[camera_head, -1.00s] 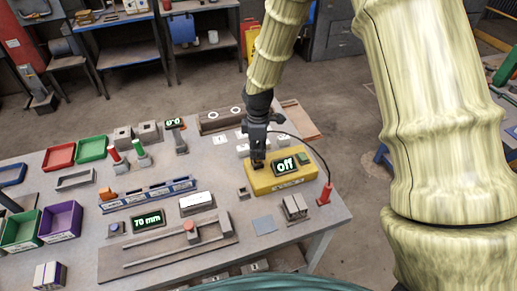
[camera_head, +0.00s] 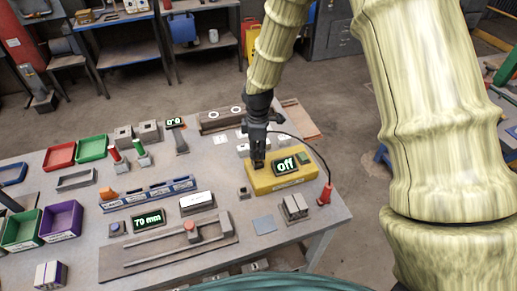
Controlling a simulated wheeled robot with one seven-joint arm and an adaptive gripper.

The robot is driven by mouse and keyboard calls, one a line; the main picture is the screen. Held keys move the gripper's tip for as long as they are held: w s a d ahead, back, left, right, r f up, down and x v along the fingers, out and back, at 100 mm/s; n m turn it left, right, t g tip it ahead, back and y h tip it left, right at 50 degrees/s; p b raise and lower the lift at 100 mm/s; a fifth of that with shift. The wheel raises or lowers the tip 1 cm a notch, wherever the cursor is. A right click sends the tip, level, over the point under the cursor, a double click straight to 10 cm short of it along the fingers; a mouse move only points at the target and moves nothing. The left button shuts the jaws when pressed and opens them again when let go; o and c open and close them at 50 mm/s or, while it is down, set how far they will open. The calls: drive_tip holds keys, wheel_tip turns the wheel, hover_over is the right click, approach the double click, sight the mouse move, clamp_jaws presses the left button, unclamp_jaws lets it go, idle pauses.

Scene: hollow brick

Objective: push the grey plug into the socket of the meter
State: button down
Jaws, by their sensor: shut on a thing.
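The meter (camera_head: 281,182) is a yellow block near the right end of the table, and its dark display (camera_head: 286,165) reads "off" in green. My gripper (camera_head: 258,160) points down over the left part of the meter. It is shut on the plug, which is mostly hidden between the fingers. The socket is hidden under the gripper, so I cannot tell how far the plug is in it. A dark cable (camera_head: 312,146) arcs from the gripper to a red cone-shaped holder (camera_head: 325,194) at the table's right edge.
A grey slider rail (camera_head: 165,254) and a "70 mm" display (camera_head: 147,220) lie in front. A blue rack (camera_head: 150,193) stands left of the meter. Purple (camera_head: 62,220), green (camera_head: 92,148) and red (camera_head: 59,157) bins are at the left.

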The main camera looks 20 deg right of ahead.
drive_tip(key=shift+f+b, duration=0.4)
drive_tip(key=shift+f, duration=0.9)
idle(0.6)
drive_tip(key=c, duration=1.2)
unclamp_jaws()
drive_tip(key=shift+r, duration=0.1)
wheel_tip(320, 180, up, 12)
drive_tip(key=shift+f, duration=0.1)
